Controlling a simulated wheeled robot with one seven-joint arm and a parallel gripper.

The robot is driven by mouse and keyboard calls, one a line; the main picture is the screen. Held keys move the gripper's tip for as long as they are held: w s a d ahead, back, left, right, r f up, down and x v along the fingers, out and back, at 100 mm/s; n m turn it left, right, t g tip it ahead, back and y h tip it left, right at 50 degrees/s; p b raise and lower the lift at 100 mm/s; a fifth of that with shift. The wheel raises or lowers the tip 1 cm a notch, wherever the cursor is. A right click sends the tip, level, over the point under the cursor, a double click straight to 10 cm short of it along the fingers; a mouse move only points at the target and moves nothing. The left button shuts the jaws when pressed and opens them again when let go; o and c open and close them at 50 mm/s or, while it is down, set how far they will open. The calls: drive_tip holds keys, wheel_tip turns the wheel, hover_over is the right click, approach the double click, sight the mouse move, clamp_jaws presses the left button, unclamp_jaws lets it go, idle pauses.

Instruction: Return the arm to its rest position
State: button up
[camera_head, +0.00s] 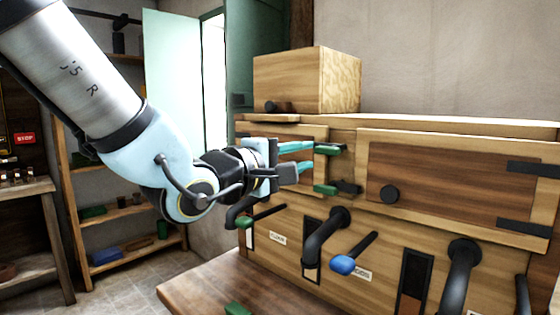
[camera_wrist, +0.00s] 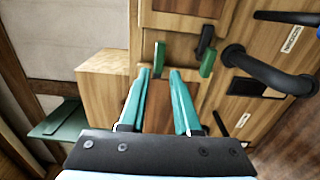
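My gripper (camera_head: 311,155) is at the end of my arm, which reaches in from the upper left, in front of the wooden machine (camera_head: 430,135). In the wrist view, the two teal fingers of my gripper (camera_wrist: 159,76) stand apart with nothing visible between them. The fingers point toward a small dark-panelled door in the machine's front. A green-handled catch (camera_head: 326,190) is near the fingertips in the head view, and a second green handle (camera_head: 328,150) is just above it. Whether the fingers touch either handle I cannot tell.
A wooden box (camera_head: 310,80) stands on the machine. Dark curved spouts (camera_head: 322,240) and a blue-handled lever (camera_head: 343,265) stick out below. A wooden ledge (camera_head: 200,290) lies in front. Shelves (camera_head: 100,220) and an open pale door (camera_head: 172,80) are at the left, with some bare floor between.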

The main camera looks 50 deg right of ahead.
drive_tip(key=w+a+f+t+y, duration=0.3)
drive_tip(key=w+a+f+y, duration=0.2)
drive_tip(key=w+a+f, duration=0.6)
drive_tip(key=w+a+f+t+y, duration=0.5)
drive_tip(key=w+a, duration=0.5)
drive_tip(key=w, duration=0.5)
drive_tip(key=w+a+f+g+y, duration=0.1)
drive_tip(key=a+f+g+y, duration=0.35)
drive_tip(key=a, duration=1.15)
drive_tip(key=s+a+f+g+y, duration=0.1)
drive_tip(key=s+a+f, duration=0.1)
drive_tip(key=a, duration=0.4)
drive_tip(key=s+a+f+m+g+y, duration=0.1)
drive_tip(key=s+a+f+y, duration=0.1)
drive_tip(key=a, duration=0.3)
drive_tip(key=shift+s+a+f, duration=0.4)
drive_tip(key=shift+s+f, duration=0.15)
drive_tip(key=shift+s, duration=0.3)
